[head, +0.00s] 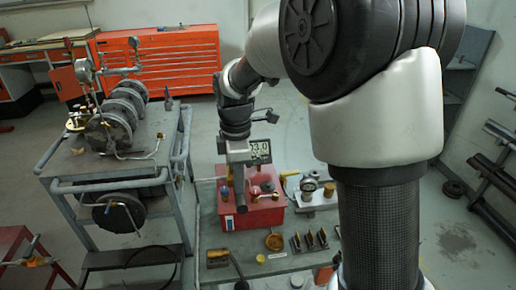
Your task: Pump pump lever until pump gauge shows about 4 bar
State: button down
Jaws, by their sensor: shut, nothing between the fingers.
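My gripper (240,207) points down in front of a red box-shaped unit (265,212) on the grey bench; its dark fingers look closed with nothing held. The red unit, apparently the pump, carries fittings on top and is partly covered by my gripper. A dark rod with a black knob (242,285), possibly the pump lever, shows at the bottom edge, apart from my gripper.
A valve assembly with gauges (118,118) stands on a grey trolley (75,185) at left. Round fittings (310,185), a brown dish (274,241) and several small upright tools (310,240) crowd the bench. An orange tool cabinet (160,60) stands behind. Pipe racks line the right wall.

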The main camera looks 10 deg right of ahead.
jog(key=shift+f, duration=0.1)
jog(key=shift+f+b, duration=1.05)
jog(key=shift+f, duration=0.4)
jog(key=shift+r, duration=0.1)
jog(key=shift+r+p, duration=1.25)
jog(key=shift+r, duration=0.25)
jog(key=shift+f, duration=0.1)
